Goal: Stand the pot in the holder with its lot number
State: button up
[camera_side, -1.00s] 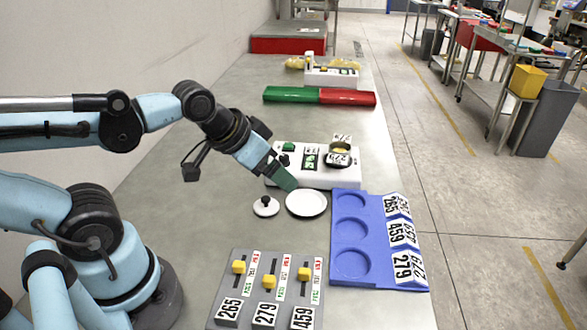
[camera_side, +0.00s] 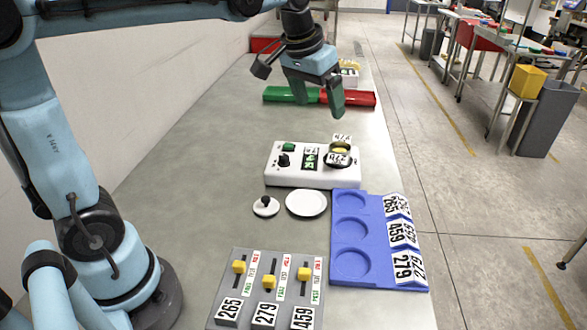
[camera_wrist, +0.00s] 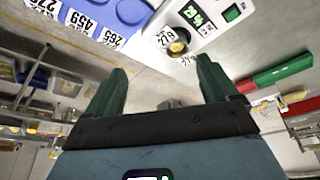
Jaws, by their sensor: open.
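The pot (camera_side: 340,148) is a small dark round pot with yellow contents, standing on the right end of the white weigher (camera_side: 312,180). It carries white number tags; in the wrist view the pot (camera_wrist: 177,47) has a tag that seems to read 279. The blue holder (camera_side: 340,238) has three empty round recesses, with tags 265, 459 and 279 from far to near. My gripper (camera_side: 318,100) is open and empty, raised above the table beyond the weigher. In the wrist view the pot shows beyond the space between my fingers (camera_wrist: 162,70).
A white dish (camera_side: 306,203) and a white lid with a black knob (camera_side: 266,206) lie before the weigher. A grey slider panel (camera_side: 255,285) marked 265, 279, 459 is nearest. A green and red bar (camera_side: 358,99) lies behind. The left table is clear.

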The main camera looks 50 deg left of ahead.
jog(key=w+a+g, duration=0.2)
jog(key=w, duration=0.6)
jog(key=n+g, duration=0.2)
send_near(339, 150)
jog(key=shift+f, duration=3.95)
jog(key=c, duration=1.2)
jog(key=shift+r, duration=0.1)
jog(key=shift+r, duration=0.1)
